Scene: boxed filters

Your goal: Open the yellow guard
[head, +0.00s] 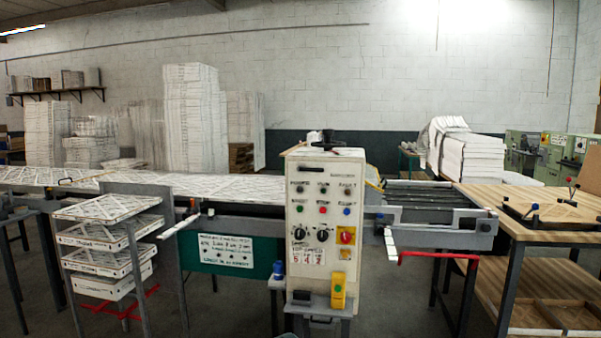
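A yellow upright piece (338,290) stands on a small grey shelf at the foot of the white control cabinet (324,172). It is the largest yellow part in view, and its details are too small to tell whether it is open or shut. Higher on the cabinet front, a red rotary switch (346,236) sits on a yellow plate. A thin yellow part (374,184) shows just behind the cabinet's right edge, mostly hidden by the cabinet. I cannot tell for certain which of these is the guard. My gripper is not in view.
A conveyor with white filters (225,187) runs behind the cabinet. A rack of boxed filters (108,207) stands left. A red bar (430,256) sticks out right of the cabinet, near a wooden workbench (480,196). A blue-topped part (279,268) stands left of the yellow piece.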

